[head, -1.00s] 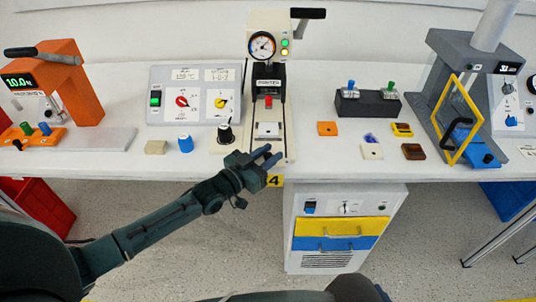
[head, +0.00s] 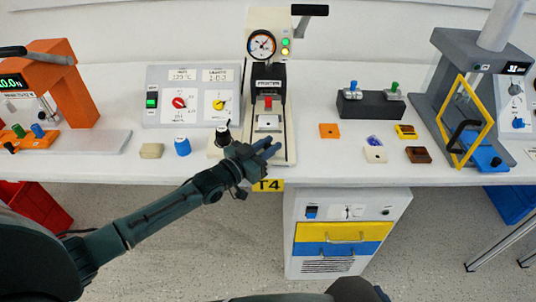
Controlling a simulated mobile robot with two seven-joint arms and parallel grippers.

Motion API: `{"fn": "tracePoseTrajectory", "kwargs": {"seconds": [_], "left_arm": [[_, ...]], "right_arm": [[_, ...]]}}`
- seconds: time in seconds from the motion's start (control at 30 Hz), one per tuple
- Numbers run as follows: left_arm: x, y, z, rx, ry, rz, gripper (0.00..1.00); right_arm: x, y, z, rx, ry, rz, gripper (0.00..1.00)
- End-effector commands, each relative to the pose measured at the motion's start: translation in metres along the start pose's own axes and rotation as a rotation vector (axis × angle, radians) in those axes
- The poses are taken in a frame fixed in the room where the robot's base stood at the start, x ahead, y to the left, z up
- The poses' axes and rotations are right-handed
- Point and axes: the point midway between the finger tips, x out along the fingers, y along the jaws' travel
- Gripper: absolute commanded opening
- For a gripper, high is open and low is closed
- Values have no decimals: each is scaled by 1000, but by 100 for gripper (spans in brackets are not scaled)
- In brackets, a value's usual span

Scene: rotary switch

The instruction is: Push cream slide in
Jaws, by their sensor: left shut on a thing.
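The cream slide (head: 268,123) shows as a pale plate low in the press (head: 283,117) at the middle of the table, under the press's red part (head: 267,103). My left gripper (head: 270,149) is at the front end of the press base, just in front of the plate. It is shut on the slide's front part, which the fingers hide. My right gripper is not in view.
A black knob (head: 222,134) on a small pale base stands close left of the press, beside my left gripper. A blue cap (head: 182,146) and a beige block (head: 151,150) lie further left. Several small blocks, such as an orange one (head: 329,130), lie to the right.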

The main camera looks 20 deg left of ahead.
Motion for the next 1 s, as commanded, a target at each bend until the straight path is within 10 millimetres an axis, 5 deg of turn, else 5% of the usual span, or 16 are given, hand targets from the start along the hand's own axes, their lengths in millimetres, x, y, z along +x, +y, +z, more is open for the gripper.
{"fn": "tracePoseTrajectory", "kwargs": {"seconds": [0.23,0.27,0.5,0.77,1.0], "left_arm": [[0,0,2,-2,-4,1,0],[0,0,2,-2,-4,1,22],[0,0,1,-2,-3,1,41],[-3,0,2,-2,-4,0,41],[-39,0,3,-2,-8,1,41]], "right_arm": [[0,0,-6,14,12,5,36],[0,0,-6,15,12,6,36],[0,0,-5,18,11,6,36],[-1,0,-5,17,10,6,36],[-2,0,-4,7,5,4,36]]}}
